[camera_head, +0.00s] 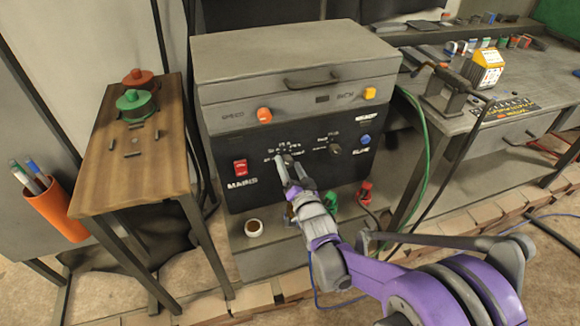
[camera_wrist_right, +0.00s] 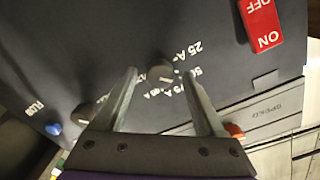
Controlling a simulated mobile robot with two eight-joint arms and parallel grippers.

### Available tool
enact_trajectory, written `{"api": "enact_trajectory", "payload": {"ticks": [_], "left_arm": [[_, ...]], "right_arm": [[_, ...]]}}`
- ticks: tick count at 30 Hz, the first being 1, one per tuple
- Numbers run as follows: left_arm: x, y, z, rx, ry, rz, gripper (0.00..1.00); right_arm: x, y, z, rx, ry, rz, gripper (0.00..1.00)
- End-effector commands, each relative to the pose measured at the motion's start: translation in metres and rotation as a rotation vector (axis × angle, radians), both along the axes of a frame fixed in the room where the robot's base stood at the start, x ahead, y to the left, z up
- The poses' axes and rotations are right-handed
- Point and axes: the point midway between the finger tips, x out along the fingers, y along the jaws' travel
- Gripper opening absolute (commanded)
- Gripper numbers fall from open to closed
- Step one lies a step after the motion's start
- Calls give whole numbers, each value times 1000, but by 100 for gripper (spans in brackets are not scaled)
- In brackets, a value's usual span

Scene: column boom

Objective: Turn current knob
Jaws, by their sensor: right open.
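The welder's dark front panel (camera_head: 230,155) faces me. The current knob (camera_wrist_right: 159,74), a dark round knob with a light pointer line, has amp markings such as 25 A and 50 around it. My right gripper (camera_head: 287,167) is at the panel in front of this knob, which it largely hides in the head view. In the right wrist view the right gripper (camera_wrist_right: 159,76) is open, with one finger on each side of the knob. I cannot tell whether the fingers touch it. My left gripper is not in view.
A red mains switch (camera_head: 240,167), orange knob (camera_head: 264,115), second dark knob (camera_head: 335,149) and blue knob (camera_head: 365,139) surround the spot. A cup (camera_head: 253,228) stands below. A wooden side table (camera_head: 160,170) is left; a workbench (camera_head: 440,120) is right.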

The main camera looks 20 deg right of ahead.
Motion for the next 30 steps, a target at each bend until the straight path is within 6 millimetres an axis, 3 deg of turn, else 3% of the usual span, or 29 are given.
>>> {"api": "enact_trajectory", "payload": {"ticks": [5,18,23,30], "left_arm": [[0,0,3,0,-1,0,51],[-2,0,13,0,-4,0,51],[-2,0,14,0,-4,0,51],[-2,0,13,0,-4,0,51]], "right_arm": [[-15,0,1,0,0,0,72],[-96,-2,2,0,0,0,72],[-107,-2,2,0,0,0,72],[-108,-2,2,0,0,0,72]]}}
